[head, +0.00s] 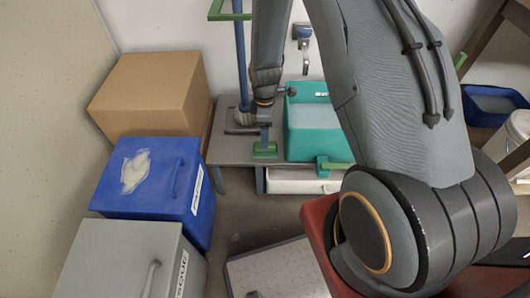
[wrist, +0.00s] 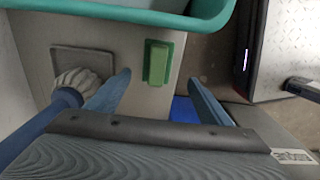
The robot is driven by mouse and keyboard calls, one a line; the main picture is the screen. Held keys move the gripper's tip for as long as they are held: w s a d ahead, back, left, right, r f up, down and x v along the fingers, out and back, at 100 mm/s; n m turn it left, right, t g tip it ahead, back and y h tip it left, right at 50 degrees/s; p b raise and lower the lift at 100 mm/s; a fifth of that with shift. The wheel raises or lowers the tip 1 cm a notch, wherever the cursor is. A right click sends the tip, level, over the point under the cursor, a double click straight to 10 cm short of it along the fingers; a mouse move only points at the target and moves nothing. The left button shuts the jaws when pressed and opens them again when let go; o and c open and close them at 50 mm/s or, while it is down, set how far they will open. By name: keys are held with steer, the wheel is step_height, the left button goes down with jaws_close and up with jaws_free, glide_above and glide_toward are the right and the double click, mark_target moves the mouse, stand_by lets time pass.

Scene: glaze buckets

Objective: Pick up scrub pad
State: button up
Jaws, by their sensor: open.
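The scrub pad, a small green block on a darker green base, lies on the grey bench top in the wrist view (wrist: 158,62). It also shows in the head view (head: 265,150), near the bench's front edge and left of the teal tub. My gripper is open in the wrist view (wrist: 160,92), with its two blue-grey fingers spread on either side of the pad's line and nothing between them. In the head view my gripper (head: 264,134) points down just above the pad, partly covering it. I cannot tell the exact gap.
A mop with a blue handle (head: 240,55) stands close left of my gripper, its pale head (wrist: 76,82) on a dark plate. The teal tub (head: 310,130) stands right of the pad. A blue box (head: 150,185) and cardboard box (head: 150,95) stand left of the bench.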

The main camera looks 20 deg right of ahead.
steer(key=f, duration=0.3)
steer(key=f+b, duration=0.1)
steer(key=f, duration=0.4)
steer(key=shift+w+d+f, duration=0.2)
steer(key=shift+w+f, duration=0.05)
steer(key=shift+f, duration=0.05)
steer(key=c, duration=1.1)
